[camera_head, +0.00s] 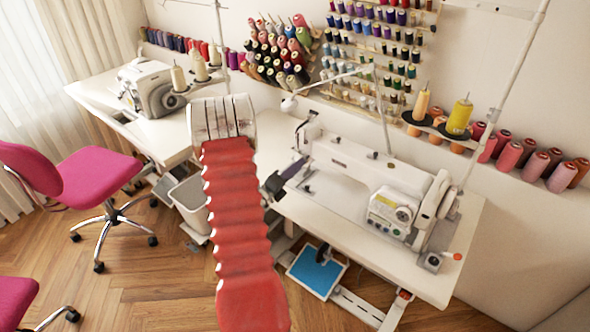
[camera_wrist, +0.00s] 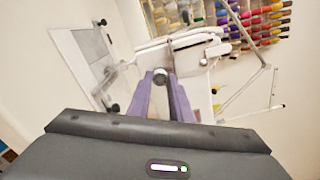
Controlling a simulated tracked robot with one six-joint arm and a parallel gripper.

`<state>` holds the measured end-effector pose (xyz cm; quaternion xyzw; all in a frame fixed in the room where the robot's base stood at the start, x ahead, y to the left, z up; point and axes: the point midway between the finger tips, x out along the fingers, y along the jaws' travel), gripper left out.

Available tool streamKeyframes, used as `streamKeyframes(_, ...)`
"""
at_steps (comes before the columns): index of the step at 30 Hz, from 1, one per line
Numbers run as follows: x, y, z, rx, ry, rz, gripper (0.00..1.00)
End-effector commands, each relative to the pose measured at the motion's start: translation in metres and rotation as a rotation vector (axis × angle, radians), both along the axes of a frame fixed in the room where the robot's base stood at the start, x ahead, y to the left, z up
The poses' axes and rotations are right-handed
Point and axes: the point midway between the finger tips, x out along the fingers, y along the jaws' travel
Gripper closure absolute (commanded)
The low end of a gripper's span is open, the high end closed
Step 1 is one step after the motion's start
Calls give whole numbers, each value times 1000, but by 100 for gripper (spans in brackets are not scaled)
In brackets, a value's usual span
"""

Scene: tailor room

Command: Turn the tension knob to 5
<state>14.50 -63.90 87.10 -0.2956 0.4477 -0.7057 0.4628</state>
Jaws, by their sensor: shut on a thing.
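The white sewing machine (camera_head: 365,170) stands on the right-hand table. My gripper (camera_head: 298,163) is at the left end of the machine, by its needle head. In the wrist view the two purple fingers of my gripper (camera_wrist: 161,84) are closed on a small round grey-green tension knob (camera_wrist: 160,75) on the machine (camera_wrist: 190,52). The knob is hidden in the head view. No numbers or pointer on the knob are readable, so its setting cannot be told.
The white table (camera_head: 425,278) carries the machine. A thread stand with a yellow spool (camera_head: 459,117) is behind it. A second machine (camera_head: 150,88) and a pink chair (camera_head: 95,175) are at left.

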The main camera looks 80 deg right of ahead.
Motion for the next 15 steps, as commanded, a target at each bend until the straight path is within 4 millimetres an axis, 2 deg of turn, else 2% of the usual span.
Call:
streamKeyframes(1, 0, 1, -5, 11, 1, 2, 80)
streamKeyframes(9, 0, 1, -3, 7, 0, 1, 62)
streamKeyframes(15, 0, 0, -2, 5, 0, 1, 62)
